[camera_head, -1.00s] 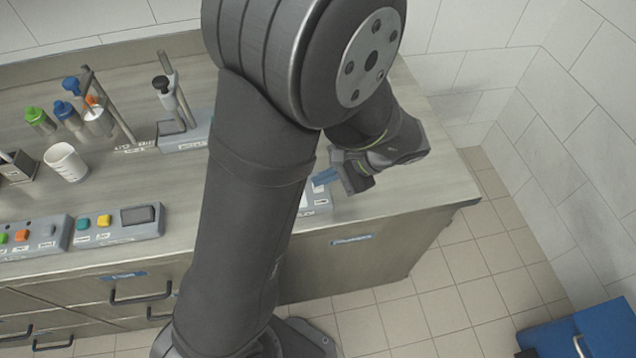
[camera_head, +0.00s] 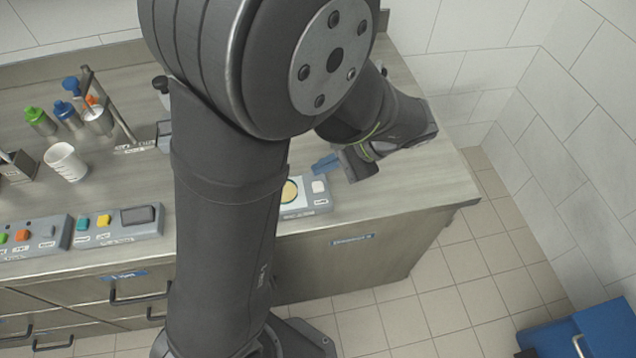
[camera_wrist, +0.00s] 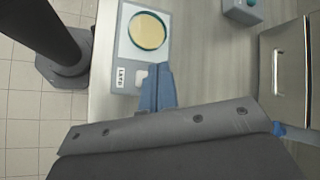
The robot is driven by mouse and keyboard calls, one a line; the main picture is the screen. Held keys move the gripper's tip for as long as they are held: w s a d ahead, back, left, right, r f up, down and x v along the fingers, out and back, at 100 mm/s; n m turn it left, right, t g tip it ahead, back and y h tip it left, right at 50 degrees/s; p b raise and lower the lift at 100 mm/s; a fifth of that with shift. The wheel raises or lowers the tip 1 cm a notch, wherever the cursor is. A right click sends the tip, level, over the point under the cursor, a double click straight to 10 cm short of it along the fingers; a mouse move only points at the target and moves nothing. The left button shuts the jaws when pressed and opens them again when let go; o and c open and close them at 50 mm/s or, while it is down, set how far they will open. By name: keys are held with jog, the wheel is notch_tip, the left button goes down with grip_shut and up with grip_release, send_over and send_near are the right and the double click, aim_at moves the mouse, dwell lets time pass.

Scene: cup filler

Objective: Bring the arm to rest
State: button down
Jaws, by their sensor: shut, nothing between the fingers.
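My gripper (camera_head: 328,166) is over the right part of the counter (camera_head: 420,185), just above and right of a grey control panel (camera_head: 318,207) with a round yellow disc and a white button. In the wrist view the blue fingers (camera_wrist: 157,88) are closed together and empty. They point at the panel (camera_wrist: 122,75) and appear beside its white button. Whether they touch it cannot be told. My upper arm hides the middle of the counter in the head view.
A white cup (camera_head: 66,162) stands at the left, with green (camera_head: 40,121) and blue (camera_head: 67,115) bottles behind it. Button panels (camera_head: 118,229) line the front edge. Tiled walls close the back and right. A blue bin (camera_head: 580,333) stands on the floor at lower right.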

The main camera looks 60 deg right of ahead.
jog(key=shift+r, duration=0.95)
jog(key=shift+f, duration=0.1)
notch_tip(320, 180, up, 4)
